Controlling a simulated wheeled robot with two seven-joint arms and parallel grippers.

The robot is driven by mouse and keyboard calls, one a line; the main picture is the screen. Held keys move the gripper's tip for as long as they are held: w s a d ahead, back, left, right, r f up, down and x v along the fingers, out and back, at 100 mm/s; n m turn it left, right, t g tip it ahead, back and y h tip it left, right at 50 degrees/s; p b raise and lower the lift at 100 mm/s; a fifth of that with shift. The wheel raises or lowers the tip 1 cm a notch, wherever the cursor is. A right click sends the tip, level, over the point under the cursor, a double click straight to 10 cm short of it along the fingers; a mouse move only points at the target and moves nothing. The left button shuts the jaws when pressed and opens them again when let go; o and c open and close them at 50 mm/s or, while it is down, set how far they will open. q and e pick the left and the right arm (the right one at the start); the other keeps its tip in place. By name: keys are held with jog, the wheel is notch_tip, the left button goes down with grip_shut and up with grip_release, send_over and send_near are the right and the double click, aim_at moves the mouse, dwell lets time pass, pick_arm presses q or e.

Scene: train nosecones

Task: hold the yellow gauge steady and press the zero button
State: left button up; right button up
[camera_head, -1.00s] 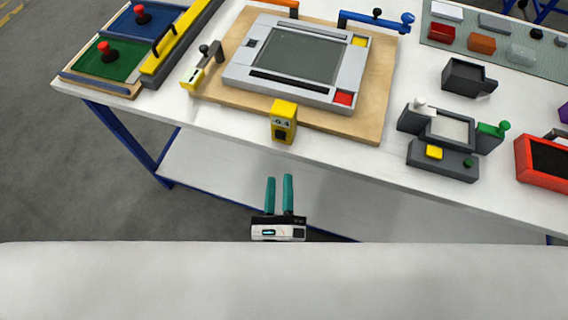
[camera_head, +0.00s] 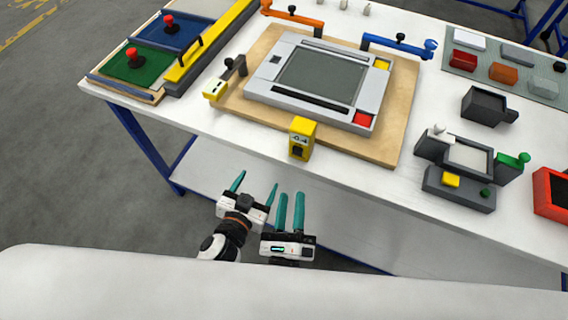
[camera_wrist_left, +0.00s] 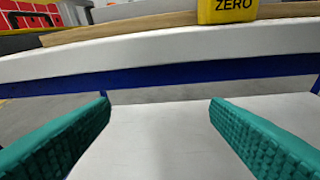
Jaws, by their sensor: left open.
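The yellow gauge (camera_head: 303,138) stands upright at the front edge of the table, by the wooden board. Its front has a small display and a dark patch. The left wrist view shows its lower part (camera_wrist_left: 228,10), lettered ZERO, at the top right; its upper part is cut off. I cannot make out the zero button. My left gripper (camera_head: 254,186) is open and empty, in front of the table and to the gauge's left. My right gripper (camera_head: 291,196) is beside it, with a narrow gap between its teal fingers, holding nothing. Neither gripper touches the gauge.
The wooden board (camera_head: 395,140) carries a grey framed panel (camera_head: 322,75) and clamps. A small yellow-ended lever (camera_head: 215,89) stands left of the gauge. A dark fixture (camera_head: 457,190) is at the right. Bare white tabletop (camera_head: 235,128) lies left of the gauge.

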pick_arm(q)
notch_tip(320, 180, up, 9)
jog(key=d+t+h, duration=0.1)
jog(key=d+t, duration=0.1)
jog(key=h, duration=0.1)
send_near(306, 123)
jog(key=shift+t, duration=0.4)
jog(key=x, duration=0.3)
jog(key=f+x, duration=0.1)
jog(key=x, duration=0.3)
jog(key=f+x, duration=0.1)
jog(key=x, duration=0.3)
jog(key=shift+w, duration=0.15)
jog(key=shift+a, duration=0.1)
jog(key=c, duration=1.1)
jog(key=shift+c, duration=0.4)
pick_arm(e)
grip_shut()
